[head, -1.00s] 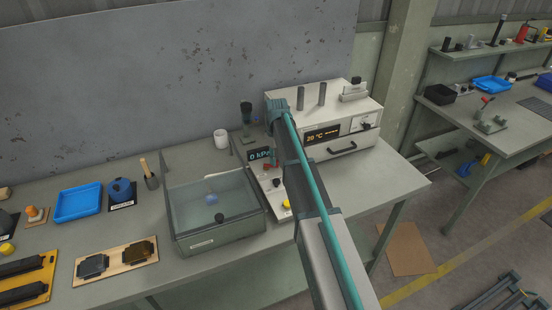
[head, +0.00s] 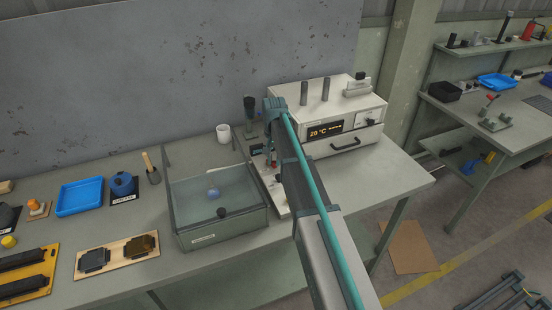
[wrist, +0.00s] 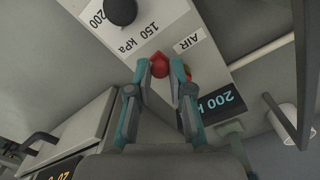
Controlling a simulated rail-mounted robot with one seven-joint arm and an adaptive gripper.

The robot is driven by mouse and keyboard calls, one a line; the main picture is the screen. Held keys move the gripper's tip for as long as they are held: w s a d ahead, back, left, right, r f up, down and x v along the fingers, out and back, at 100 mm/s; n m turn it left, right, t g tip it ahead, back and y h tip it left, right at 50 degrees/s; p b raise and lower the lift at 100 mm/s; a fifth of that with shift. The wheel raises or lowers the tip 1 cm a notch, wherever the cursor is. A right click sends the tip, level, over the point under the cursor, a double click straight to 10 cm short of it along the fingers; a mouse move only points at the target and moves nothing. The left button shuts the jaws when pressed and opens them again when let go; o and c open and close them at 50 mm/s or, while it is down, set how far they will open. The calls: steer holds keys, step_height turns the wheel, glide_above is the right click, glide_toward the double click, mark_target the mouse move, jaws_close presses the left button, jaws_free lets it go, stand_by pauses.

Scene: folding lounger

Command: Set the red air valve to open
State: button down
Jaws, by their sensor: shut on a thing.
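The red air valve (wrist: 159,65) is a small red knob on a pale panel, beside an "AIR" label (wrist: 188,43) in the wrist view. In the head view my gripper (head: 271,150) is low over the panel, and the arm hides much of the panel. A dark display (wrist: 213,104) beside the right finger shows upside down and reads 200 with part of its unit covered. The valve's exact turn is hard to tell between the fingers.
A black knob (wrist: 121,10) with 150 and 200 kPa marks sits on the same panel. A clear-lidded chamber (head: 182,228) stands left of it, and a white oven (head: 352,98) showing 20 °C stands behind right. A white cup (head: 223,134) is at the back.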

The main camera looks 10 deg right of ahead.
mark_target(273, 162)
steer(key=shift+s+a+m, duration=0.1)
steer(key=shift+a+m, duration=0.2)
steer(key=shift+m, duration=0.7)
steer(key=c, duration=1.1)
jaws_free()
steer(key=shift+r, duration=0.15)
step_height(273, 162, up, 12)
steer(key=shift+f, duration=0.1)
